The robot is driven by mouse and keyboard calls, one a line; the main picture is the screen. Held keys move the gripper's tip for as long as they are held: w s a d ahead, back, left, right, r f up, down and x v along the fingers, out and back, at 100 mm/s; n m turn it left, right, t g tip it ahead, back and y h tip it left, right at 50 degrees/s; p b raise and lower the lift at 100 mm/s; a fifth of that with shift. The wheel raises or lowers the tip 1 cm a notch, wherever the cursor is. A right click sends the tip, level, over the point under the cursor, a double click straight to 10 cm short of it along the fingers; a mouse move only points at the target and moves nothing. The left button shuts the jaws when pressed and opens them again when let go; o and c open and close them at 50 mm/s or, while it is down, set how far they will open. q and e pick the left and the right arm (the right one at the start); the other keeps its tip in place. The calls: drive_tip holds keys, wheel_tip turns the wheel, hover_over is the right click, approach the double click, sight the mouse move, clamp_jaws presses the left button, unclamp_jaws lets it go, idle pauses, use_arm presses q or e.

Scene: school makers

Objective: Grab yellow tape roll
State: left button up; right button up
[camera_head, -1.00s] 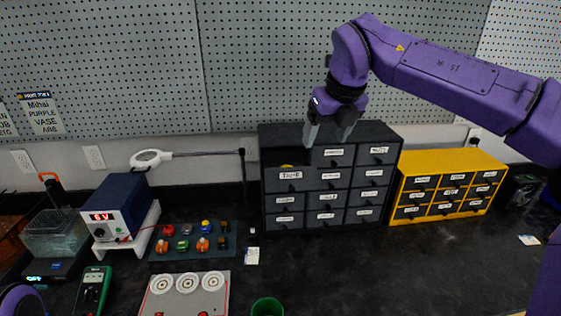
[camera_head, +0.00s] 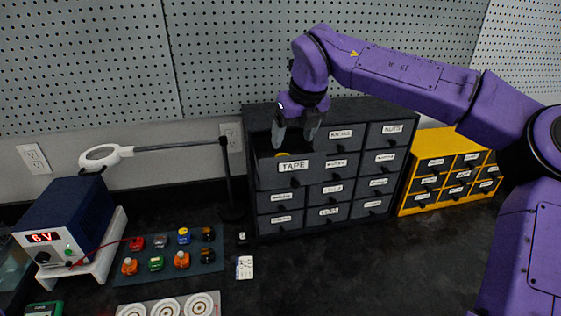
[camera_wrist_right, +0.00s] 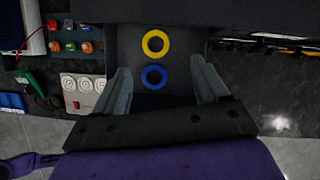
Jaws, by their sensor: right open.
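The yellow tape roll (camera_wrist_right: 144,44) lies flat in the open TAPE drawer. In the head view only a sliver of it (camera_head: 282,154) shows above the drawer front (camera_head: 293,172). A blue tape roll (camera_wrist_right: 144,79) lies just beside it, on the side nearer the gripper in the wrist view. My right gripper (camera_head: 296,138) points down above the open drawer. Its two fingers (camera_wrist_right: 160,68) are spread wide and empty, on either side of the blue roll in the wrist view, with the yellow roll ahead. My left gripper is not in view.
The dark drawer cabinet (camera_head: 330,215) stands against the pegboard wall. A yellow drawer cabinet (camera_head: 420,200) is to its right. A magnifier lamp (camera_head: 160,148), a power supply (camera_head: 68,225) and a mat of small parts (camera_head: 170,277) are on the left.

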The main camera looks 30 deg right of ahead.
sight(286, 154)
drive_tip(key=shift+x, duration=1.1)
drive_tip(key=x, duration=0.1)
drive_tip(key=p+x, duration=0.1)
drive_tip(key=x, duration=0.1)
drive_tip(key=p+x, duration=0.1)
drive_tip(key=x, duration=0.1)
drive_tip(key=shift+w+a+r, duration=0.1)
drive_tip(key=shift+a, duration=0.2)
drive_tip(key=c, duration=1.1)
